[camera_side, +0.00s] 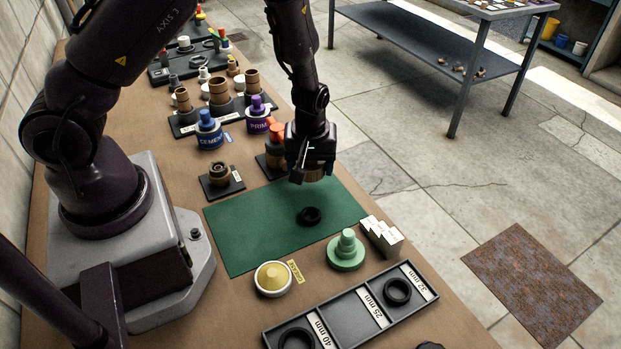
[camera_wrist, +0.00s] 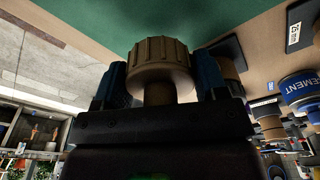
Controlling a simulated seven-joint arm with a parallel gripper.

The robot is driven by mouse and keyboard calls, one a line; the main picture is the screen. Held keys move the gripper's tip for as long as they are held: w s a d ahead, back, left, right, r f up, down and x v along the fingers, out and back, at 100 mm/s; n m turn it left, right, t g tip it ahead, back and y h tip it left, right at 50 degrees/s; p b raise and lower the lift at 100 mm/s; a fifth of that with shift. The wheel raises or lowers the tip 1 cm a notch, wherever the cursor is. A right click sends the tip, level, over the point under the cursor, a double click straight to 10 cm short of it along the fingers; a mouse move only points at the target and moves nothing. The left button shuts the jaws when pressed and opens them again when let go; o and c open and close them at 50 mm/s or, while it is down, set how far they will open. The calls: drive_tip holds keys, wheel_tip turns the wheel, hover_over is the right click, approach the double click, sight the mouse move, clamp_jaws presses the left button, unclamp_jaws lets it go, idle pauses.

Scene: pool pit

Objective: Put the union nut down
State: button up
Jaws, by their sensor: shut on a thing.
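My gripper (camera_side: 313,172) hangs above the far right part of the green mat (camera_side: 245,240), its jaws pointing down. In the wrist view its two blue fingers (camera_wrist: 165,85) are shut on a brown ribbed union nut (camera_wrist: 160,55), with a narrower brown cylinder (camera_wrist: 170,92) behind it. In the side view only a small brown part of the nut shows under the jaws. The nut is apart from the mat.
A black tray (camera_side: 350,322) in front has rings in its 40 mm and 32 mm compartments; 25 mm looks empty. A green stepped piece (camera_side: 346,252), yellow-topped tin (camera_side: 273,278) and white blocks (camera_side: 380,238) border the mat. A brown fitting (camera_side: 219,174) and blue can (camera_side: 209,130) stand behind.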

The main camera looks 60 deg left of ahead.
sight(311, 186)
drive_tip(key=shift+f, duration=1.9)
drive_tip(key=shift+f, duration=0.15)
